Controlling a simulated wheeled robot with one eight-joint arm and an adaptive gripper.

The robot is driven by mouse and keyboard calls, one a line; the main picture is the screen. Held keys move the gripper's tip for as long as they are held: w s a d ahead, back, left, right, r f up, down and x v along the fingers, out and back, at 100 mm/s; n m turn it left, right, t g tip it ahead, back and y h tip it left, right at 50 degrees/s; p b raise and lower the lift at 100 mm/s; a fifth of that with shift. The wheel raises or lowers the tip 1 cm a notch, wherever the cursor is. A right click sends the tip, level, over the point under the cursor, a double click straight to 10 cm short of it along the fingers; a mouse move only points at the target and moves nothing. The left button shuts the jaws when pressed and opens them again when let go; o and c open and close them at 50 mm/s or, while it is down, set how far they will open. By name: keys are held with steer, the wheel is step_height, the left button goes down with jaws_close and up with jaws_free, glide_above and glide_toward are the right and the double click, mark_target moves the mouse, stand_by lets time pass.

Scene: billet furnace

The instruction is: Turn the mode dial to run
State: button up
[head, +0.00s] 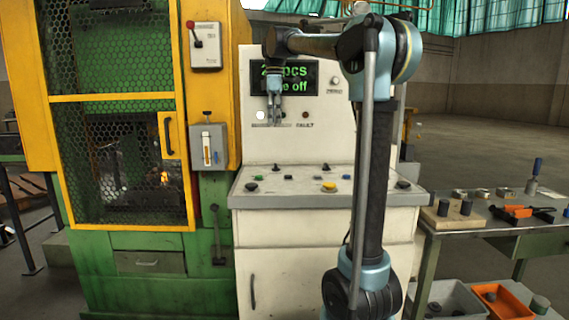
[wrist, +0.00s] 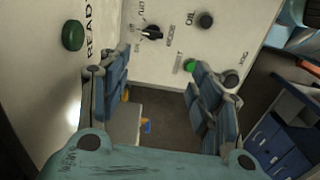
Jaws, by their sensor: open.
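The mode dial (wrist: 150,32) is a small black knob with a pale pointer mark on the cream panel, at the top of the wrist view, with lettering around it. I cannot pick it out surely among the small controls in the head view. My gripper (head: 274,118) hangs in front of the upright panel, pointing down, above the console desk. In the wrist view my gripper (wrist: 160,78) has its fingers spread apart with nothing between them. The dial shows beyond the fingers, not touched.
Near the dial are a black knob (wrist: 205,20), a green button (wrist: 190,66) and another black knob (wrist: 231,80). A green lit display (head: 290,77), partly hidden by my arm, shows "off". A caged machine (head: 120,155) stands left; a tool bench (head: 490,222) stands right.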

steer(key=w, duration=0.2)
glide_toward(276, 164)
step_height(276, 164, down, 8)
steer(key=shift+f, duration=0.25)
stand_by(0.4)
steer(key=shift+c, duration=0.3)
steer(key=c, duration=1)
